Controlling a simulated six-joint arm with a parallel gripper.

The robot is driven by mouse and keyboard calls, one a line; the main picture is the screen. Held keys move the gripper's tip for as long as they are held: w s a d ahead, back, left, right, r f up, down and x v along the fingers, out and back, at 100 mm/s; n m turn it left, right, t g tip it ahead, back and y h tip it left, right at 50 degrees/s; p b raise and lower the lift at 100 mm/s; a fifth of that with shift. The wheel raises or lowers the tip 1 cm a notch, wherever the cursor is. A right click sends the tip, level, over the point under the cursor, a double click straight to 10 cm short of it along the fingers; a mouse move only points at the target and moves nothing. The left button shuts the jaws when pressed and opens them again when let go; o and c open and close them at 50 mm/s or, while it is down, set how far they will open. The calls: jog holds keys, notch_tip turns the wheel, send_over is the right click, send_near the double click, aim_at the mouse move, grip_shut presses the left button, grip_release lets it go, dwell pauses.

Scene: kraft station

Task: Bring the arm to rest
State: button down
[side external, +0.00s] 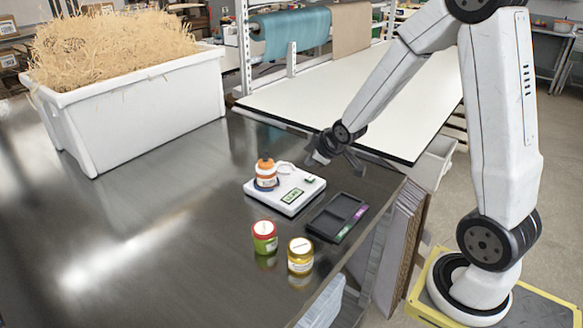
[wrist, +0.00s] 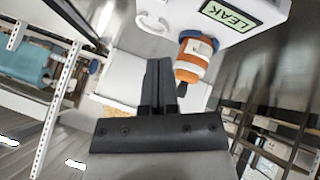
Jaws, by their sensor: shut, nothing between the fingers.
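My gripper (side external: 320,158) hangs above the steel table, just behind and right of a white tester (side external: 287,190). In the wrist view its dark fingers (wrist: 158,75) are together with nothing between them. An orange-and-white bottle (side external: 266,174) stands on the left part of the tester. In the wrist view the bottle (wrist: 194,60) is right of the fingers and apart from them. The tester's green display (wrist: 229,13) reads LEAK there.
A black two-compartment tray (side external: 338,214) lies right of the tester. A red-lidded jar (side external: 264,237) and a yellow jar (side external: 300,256) stand in front. A white bin (side external: 150,108) of straw-like filler is at the back left. A white-topped bench (side external: 360,95) lies behind my arm.

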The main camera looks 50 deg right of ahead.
jog(key=s+a+f+m+g+y, duration=0.1)
jog(key=s+a+m+g, duration=0.3)
jog(key=s+a, duration=0.9)
jog(key=shift+s+a+f+g+y, duration=0.25)
jog(key=shift+s+a+g+y, duration=0.05)
jog(key=shift+a+g+y, duration=0.35)
